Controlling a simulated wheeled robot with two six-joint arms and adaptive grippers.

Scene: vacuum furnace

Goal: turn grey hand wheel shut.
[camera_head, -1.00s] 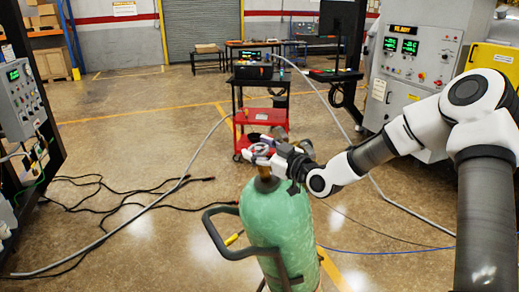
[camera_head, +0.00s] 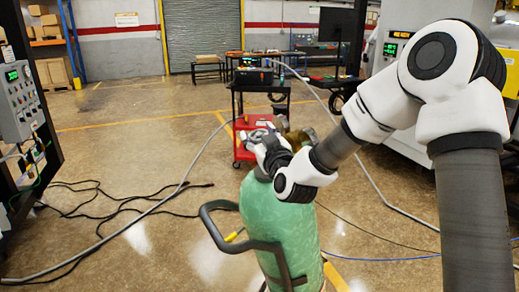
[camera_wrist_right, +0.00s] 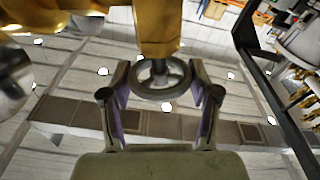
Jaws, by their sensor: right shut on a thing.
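The grey hand wheel (camera_wrist_right: 161,94) sits on a brass valve (camera_wrist_right: 157,28) and shows in the right wrist view. The valve tops a green gas cylinder (camera_head: 281,220), which stands upright in a dark-framed cart. My right gripper (camera_wrist_right: 161,85) has one finger on each side of the wheel's rim and is shut on it. In the head view my right gripper (camera_head: 262,139) is at the cylinder's top and hides most of the wheel. My left gripper is not in view.
A red cart (camera_head: 248,143) carrying a black device stands behind the cylinder. A large grey cabinet (camera_head: 402,110) stands at the right and a control panel (camera_head: 19,103) at the far left. Hoses and black cables (camera_head: 120,199) lie on the floor. The floor left of the cylinder is otherwise mostly open.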

